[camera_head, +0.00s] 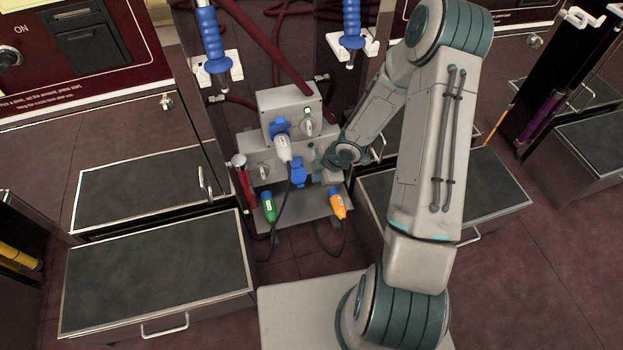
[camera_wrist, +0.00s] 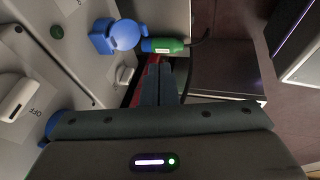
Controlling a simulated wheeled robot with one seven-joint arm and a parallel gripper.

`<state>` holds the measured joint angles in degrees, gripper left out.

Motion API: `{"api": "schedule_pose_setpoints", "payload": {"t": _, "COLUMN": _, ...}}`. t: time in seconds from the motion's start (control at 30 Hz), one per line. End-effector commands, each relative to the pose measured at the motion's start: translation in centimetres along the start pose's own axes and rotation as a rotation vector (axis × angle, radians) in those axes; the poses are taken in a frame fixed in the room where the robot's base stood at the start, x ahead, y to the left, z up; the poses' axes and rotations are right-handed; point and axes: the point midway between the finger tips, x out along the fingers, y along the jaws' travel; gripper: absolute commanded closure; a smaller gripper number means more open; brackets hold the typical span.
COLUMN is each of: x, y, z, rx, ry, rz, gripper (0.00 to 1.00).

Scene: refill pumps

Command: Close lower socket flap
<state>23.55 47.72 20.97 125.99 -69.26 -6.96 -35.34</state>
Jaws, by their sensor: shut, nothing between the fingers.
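The lower grey socket box (camera_head: 268,158) stands below the upper box. The blue lower socket flap (camera_head: 298,172) stands out from its front, apparently open. In the wrist view a round blue lid beside a square blue part (camera_wrist: 103,38) appears to be this socket. My gripper (camera_head: 322,172) is just right of the flap in the head view, partly hidden by my arm. In the wrist view its fingers (camera_wrist: 165,82) are together and empty, apart from the blue lid. Another blue part (camera_wrist: 58,124) is mostly hidden behind the gripper body.
A white plug (camera_head: 285,148) sits in the upper box's blue socket (camera_head: 279,128). A green plug (camera_head: 268,208) and an orange plug (camera_head: 337,205) with black cables are at the shelf below. Dark-topped steps (camera_head: 155,283) flank the boxes. A red-handled item (camera_head: 243,180) stands at the left.

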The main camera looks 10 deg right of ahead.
Motion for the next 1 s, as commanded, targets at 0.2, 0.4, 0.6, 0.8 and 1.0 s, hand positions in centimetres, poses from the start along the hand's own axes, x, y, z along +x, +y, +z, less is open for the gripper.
{"api": "schedule_pose_setpoints", "payload": {"t": 0.2, "x": 4.3, "y": -0.3, "z": 0.1, "rx": 0.001, "ry": 0.002, "rz": -0.002, "gripper": 1.00}}
{"api": "schedule_pose_setpoints", "payload": {"t": 0.4, "x": 8.3, "y": -0.3, "z": 0.1, "rx": 0.002, "ry": 0.003, "rz": -0.002, "gripper": 1.00}}
{"api": "schedule_pose_setpoints", "payload": {"t": 0.6, "x": 10.9, "y": 0.8, "z": 0.5, "rx": 0.007, "ry": 0.004, "rz": 0.000, "gripper": 1.00}}
{"api": "schedule_pose_setpoints", "payload": {"t": 0.8, "x": 12.2, "y": 1.8, "z": 0.8, "rx": 0.007, "ry": 0.004, "rz": 0.000, "gripper": 1.00}}
{"api": "schedule_pose_setpoints", "payload": {"t": 1.0, "x": 12.4, "y": 2.0, "z": 0.8, "rx": 0.006, "ry": 0.002, "rz": -0.001, "gripper": 1.00}}
